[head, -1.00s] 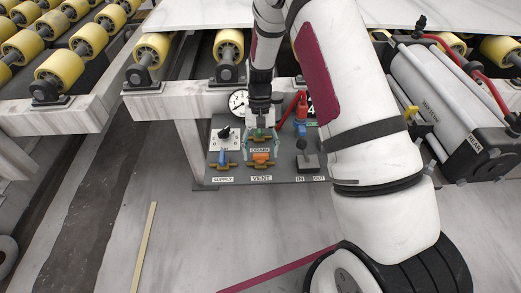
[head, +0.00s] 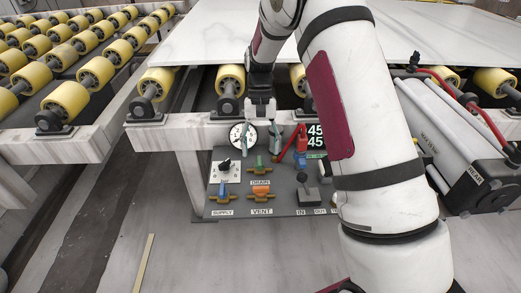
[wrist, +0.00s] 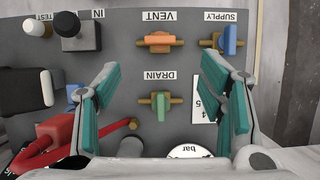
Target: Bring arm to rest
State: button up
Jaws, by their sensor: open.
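My gripper (head: 262,143) hangs above the upper part of the grey valve panel (head: 240,209), its teal fingers apart with nothing between them. In the wrist view the open fingers (wrist: 158,68) stand on either side of the green drain valve handle (wrist: 161,107), clear of it. The drain handle also shows in the head view (head: 259,163), below the gripper. My arm comes down from the right and covers part of the panel's right side.
Orange vent (head: 261,190) and blue supply (head: 223,191) valves sit lower on the panel. A gauge (head: 237,136), red lever (head: 301,146) and display (head: 316,130) are close to the gripper. Yellow rollers (head: 157,82) and a stone slab (head: 215,35) lie behind.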

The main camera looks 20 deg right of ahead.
jog(key=s+a+r+n+t, duration=0.1)
jog(key=s+r+n+t, duration=0.1)
jog(key=s+r, duration=1.5)
jog(key=s+r+n+t+h, duration=0.2)
jog(key=s+r+t, duration=0.1)
jog(key=s, duration=1.7)
notch_tip(320, 180, up, 21)
jog(key=t+p, duration=0.3)
jog(key=p, duration=1.7)
jog(key=shift+s+a+r+y, duration=0.2)
jog(key=shift+a+y, duration=0.05)
jog(key=shift+y, duration=0.05)
